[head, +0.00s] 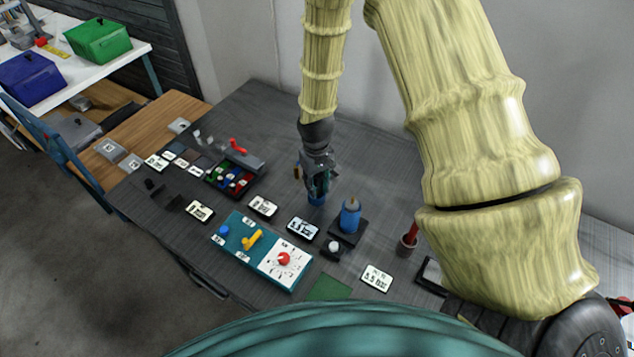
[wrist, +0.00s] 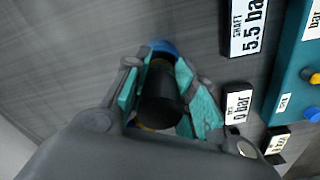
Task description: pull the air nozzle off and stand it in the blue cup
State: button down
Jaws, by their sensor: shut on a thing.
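My gripper (head: 318,182) is over the grey table, left of the blue post. In the wrist view its teal-padded fingers (wrist: 158,92) are shut on the air nozzle (wrist: 160,98), a black cylinder with a bit of yellow at its near end. The blue cup (head: 317,199) shows just under the fingertips; its blue edge also shows in the wrist view (wrist: 162,46), beyond the nozzle. Whether the nozzle's lower end is inside the cup or just above it, I cannot tell. A blue post (head: 350,216) with a brass-coloured top stands on a black base, free of the gripper.
A teal panel (head: 236,237) with a yellow lever and red knob lies in front. Pressure labels (head: 303,228) lie around it. A tray of coloured parts (head: 229,180) is at left, a red-handled thing in a small holder (head: 408,242) at right. Table behind my gripper is clear.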

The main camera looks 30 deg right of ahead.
jog(key=shift+f+b, duration=0.3)
jog(key=shift+f, duration=0.4)
jog(key=c, duration=1.1)
grip_release()
jog(key=shift+r, duration=0.1)
notch_tip(320, 180, up, 12)
jog(key=shift+f, duration=0.1)
